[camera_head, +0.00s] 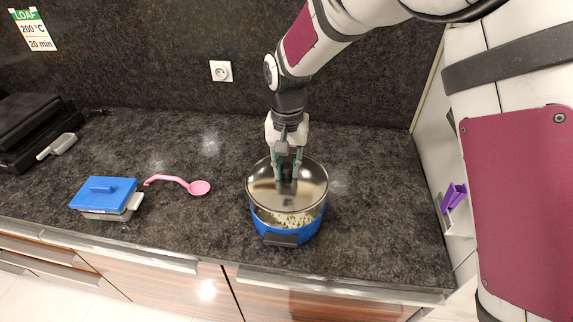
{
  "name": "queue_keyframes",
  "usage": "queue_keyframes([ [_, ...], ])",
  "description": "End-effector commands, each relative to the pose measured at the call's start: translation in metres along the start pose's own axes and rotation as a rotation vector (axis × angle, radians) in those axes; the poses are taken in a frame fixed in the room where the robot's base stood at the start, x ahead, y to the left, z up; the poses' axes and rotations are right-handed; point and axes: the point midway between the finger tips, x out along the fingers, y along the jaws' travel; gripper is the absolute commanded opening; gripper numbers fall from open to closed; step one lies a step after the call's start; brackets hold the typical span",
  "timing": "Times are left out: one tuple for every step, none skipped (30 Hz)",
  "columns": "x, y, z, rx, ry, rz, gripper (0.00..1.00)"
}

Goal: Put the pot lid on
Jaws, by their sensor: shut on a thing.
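The pot (299,237) is blue with a dark handle at its front and stands on the counter. Pale contents with green bits show inside it at the front. The round metallic pot lid (262,187) is over the back part of the pot, leaving a gap at the front. I cannot tell whether the lid touches the pot's rim. My gripper (287,184) points down at the middle of the lid and is shut on it. The lid's knob is hidden between the fingers.
A pink ladle (198,187) lies left of the pot. A blue-lidded container (103,193) stands further left, and a black appliance (32,132) at the far left. A wall (429,158) bounds the dark counter (375,215) on the right. The counter right of the pot is clear.

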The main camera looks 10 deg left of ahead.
Motion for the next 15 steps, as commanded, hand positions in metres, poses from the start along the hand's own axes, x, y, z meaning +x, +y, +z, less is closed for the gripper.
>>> queue_keyframes([
  [0.005, 0.0, 0.0, 0.0, -0.001, 0.001, 0.0],
  [0.007, 0.0, -0.001, 0.0, -0.002, 0.001, 0.0],
  [0.011, 0.0, -0.001, 0.0, -0.002, 0.001, 0.0],
  [0.013, 0.0, -0.001, -0.001, -0.002, 0.001, 0.0],
  [0.016, 0.0, -0.001, -0.001, -0.002, 0.001, 0.0],
  [0.02, 0.0, 0.0, -0.001, -0.002, 0.002, 0.0],
  [0.022, 0.0, 0.0, -0.001, -0.003, 0.002, 0.0],
  [0.025, 0.0, 0.0, -0.001, -0.003, 0.002, 0.0],
  [0.028, 0.0, 0.0, -0.001, -0.002, 0.001, 0.0],
  [0.03, 0.0, 0.0, -0.001, -0.001, 0.001, 0.0],
  [0.032, 0.0, 0.0, -0.001, -0.001, 0.001, 0.0],
  [0.035, 0.0, 0.0, -0.001, -0.001, 0.001, 0.0],
  [0.037, 0.0, 0.0, -0.001, -0.001, 0.001, 0.0],
  [0.038, 0.0, 0.0, -0.001, -0.001, 0.001, 0.0],
  [0.041, 0.0, 0.0, -0.001, -0.001, 0.001, 0.0],
])
